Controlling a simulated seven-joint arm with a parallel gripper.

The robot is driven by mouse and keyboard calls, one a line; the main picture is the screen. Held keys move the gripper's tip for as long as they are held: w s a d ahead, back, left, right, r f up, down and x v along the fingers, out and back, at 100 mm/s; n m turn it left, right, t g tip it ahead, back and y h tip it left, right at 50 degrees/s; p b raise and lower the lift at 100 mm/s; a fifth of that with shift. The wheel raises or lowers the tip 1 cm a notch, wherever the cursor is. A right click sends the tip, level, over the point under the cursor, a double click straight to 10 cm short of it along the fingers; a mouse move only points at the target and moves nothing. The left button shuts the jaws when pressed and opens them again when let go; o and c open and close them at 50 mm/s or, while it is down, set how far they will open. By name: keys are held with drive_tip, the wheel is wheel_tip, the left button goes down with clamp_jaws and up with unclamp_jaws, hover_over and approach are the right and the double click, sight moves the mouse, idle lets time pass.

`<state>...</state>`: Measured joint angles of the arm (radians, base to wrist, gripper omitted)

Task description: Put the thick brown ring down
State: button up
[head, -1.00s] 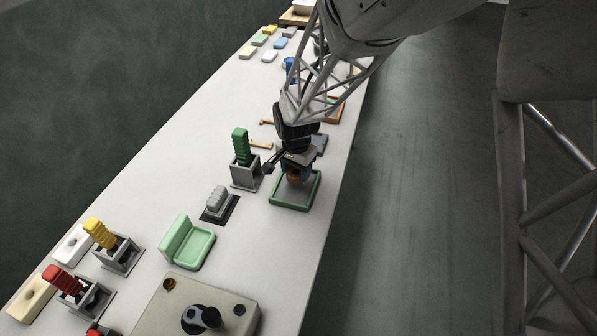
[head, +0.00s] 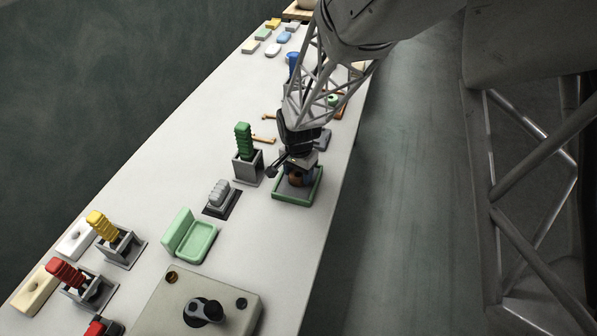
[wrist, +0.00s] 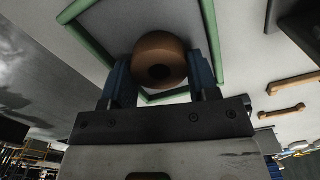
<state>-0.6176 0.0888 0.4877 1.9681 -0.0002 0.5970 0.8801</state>
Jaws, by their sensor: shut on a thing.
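The thick brown ring (wrist: 159,60) sits between the two blue fingers of my gripper (wrist: 162,80) in the wrist view, its hole facing the camera. My gripper is shut on it. In the head view the ring (head: 296,180) shows small and partly covered by my gripper (head: 297,172). The gripper is over the green-rimmed tray (head: 294,202), whose green rim also shows behind the ring in the wrist view (wrist: 90,45). I cannot tell whether the ring touches the tray floor.
A holder with a green ribbed handle (head: 243,142) stands just left of the tray. A grey ribbed piece (head: 220,192) on a dark pad and a light green dish (head: 192,240) are nearer. The table's right edge is close to the tray.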

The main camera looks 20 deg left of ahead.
sight(299, 174)
drive_tip(key=shift+f, duration=0.1)
drive_tip(key=o, duration=1)
wheel_tip(299, 174, up, 12)
drive_tip(key=shift+r, duration=0.15)
idle(0.3)
idle(0.8)
